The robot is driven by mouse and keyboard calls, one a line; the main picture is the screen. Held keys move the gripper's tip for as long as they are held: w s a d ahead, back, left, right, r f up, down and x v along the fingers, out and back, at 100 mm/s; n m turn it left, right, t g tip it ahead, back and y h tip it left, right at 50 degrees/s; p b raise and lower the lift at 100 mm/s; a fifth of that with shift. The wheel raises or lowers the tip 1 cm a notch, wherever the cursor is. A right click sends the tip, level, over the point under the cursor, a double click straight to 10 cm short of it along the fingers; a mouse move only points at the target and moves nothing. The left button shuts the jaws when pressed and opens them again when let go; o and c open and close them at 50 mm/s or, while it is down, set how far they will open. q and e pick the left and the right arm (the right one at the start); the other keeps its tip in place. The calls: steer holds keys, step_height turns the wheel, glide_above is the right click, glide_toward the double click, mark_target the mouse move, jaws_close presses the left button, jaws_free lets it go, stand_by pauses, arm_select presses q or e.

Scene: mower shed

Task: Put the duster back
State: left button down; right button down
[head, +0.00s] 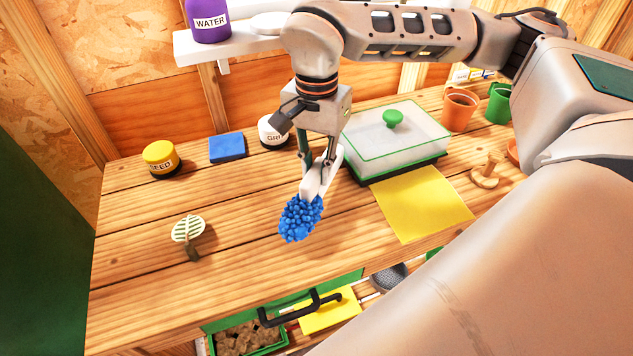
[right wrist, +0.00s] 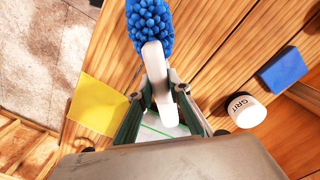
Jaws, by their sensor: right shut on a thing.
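The duster (head: 301,217) has a blue, knobbly head and a white handle. My right gripper (head: 318,178) is shut on the white handle, with the blue head hanging down over the wooden bench. In the right wrist view the duster's blue head (right wrist: 149,24) points away from my right gripper (right wrist: 160,85), whose fingers lie on both sides of the handle. I cannot tell whether the head touches the bench top. My left gripper is not in view.
On the bench (head: 140,250) are a clear-lidded box (head: 400,140), yellow sheet (head: 420,203), grit jar (head: 272,132), blue block (head: 227,147), seed jar (head: 161,158) and a pale green slotted piece (head: 188,229). A shelf with a purple water bottle (head: 208,20) is behind.

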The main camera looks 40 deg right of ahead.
steer(key=shift+f, duration=2.05)
steer(key=shift+f, duration=0.1)
steer(key=c, duration=1.9)
jaws_free()
step_height(320, 180, up, 12)
steer(key=shift+f+p, duration=0.15)
steer(key=shift+p, duration=0.25)
steer(key=shift+r, duration=0.25)
